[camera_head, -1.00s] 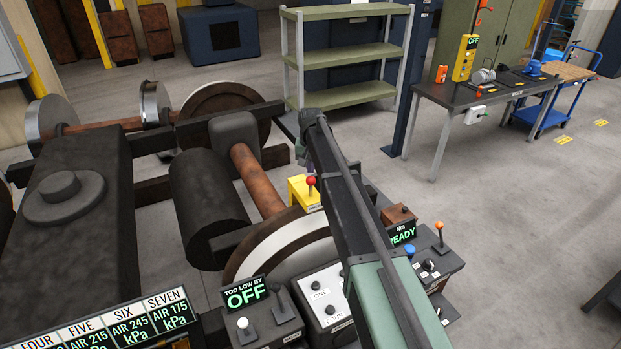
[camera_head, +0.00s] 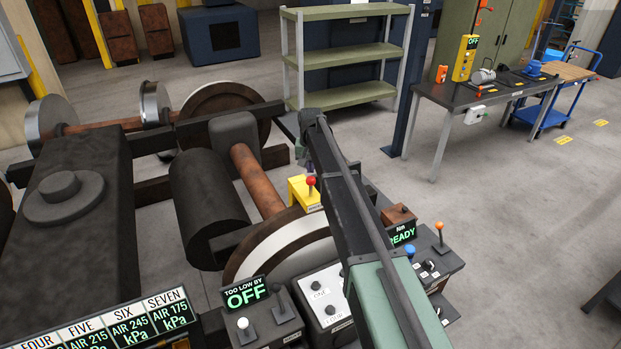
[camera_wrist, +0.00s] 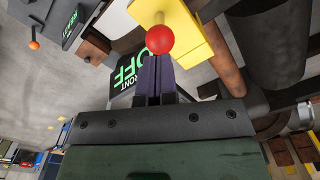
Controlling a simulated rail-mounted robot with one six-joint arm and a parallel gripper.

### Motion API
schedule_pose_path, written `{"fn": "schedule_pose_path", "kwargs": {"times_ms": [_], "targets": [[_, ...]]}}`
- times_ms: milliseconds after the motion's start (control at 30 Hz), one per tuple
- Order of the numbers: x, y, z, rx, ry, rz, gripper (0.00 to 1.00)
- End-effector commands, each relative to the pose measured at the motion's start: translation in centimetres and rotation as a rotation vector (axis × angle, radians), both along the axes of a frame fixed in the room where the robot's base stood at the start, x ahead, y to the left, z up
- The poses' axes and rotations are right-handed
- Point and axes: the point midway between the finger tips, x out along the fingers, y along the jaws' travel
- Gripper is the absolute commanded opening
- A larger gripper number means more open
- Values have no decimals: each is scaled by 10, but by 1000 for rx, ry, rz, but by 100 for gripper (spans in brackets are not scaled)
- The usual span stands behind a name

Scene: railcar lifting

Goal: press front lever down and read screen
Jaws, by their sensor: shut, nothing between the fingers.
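A yellow box (camera_head: 305,193) carries a lever with a red ball knob (camera_head: 311,181), beside the wheel in the head view. In the wrist view the red knob (camera_wrist: 160,39) stands over the yellow box (camera_wrist: 185,30). My gripper (camera_wrist: 154,62) is shut and empty, its dark purple fingertips just below the knob in the picture; I cannot tell whether they touch it. Behind the fingers is a black screen (camera_wrist: 128,76) with green letters reading "FRONT OFF", partly covered by them. In the head view my arm hides most of my gripper.
Another screen (camera_head: 245,294) reads "TOO LOW BY OFF". A screen (camera_head: 402,235) at the right reads "READY", near an orange-knobbed lever (camera_head: 440,227). A wheel rim (camera_head: 275,245) and rusty axle (camera_head: 256,180) lie close to the yellow box.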

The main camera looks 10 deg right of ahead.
Motion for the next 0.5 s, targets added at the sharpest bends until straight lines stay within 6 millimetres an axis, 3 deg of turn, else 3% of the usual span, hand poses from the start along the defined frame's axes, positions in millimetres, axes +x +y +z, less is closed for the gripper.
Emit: {"fn": "schedule_pose_path", "kwargs": {"times_ms": [500], "targets": [[0,0,-10,0,0,0,0]]}}
